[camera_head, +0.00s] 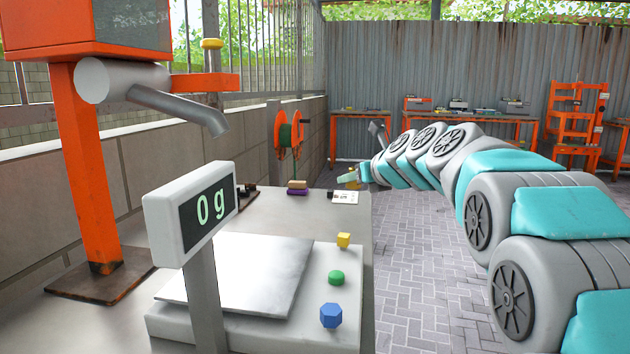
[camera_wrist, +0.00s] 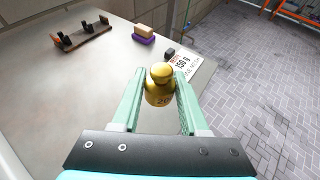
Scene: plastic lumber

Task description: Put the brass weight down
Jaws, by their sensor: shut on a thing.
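The brass weight (camera_wrist: 158,93) is a rounded, knobbed gold piece with a number on its side, partly unreadable. It sits between the two pale green fingers of my gripper (camera_wrist: 160,102) in the wrist view. My gripper is shut on it, near the table's edge. In the head view my gripper (camera_head: 349,177) is at the far right end of the table, and the weight is too small there to make out clearly. I cannot tell its exact height above the table. A white card (camera_wrist: 187,64) reading "150 g" lies on the table just beyond the weight; it also shows in the head view (camera_head: 344,197).
A scale with a display (camera_head: 210,212) reading 0 g and a metal plate (camera_head: 240,272) stands in front.

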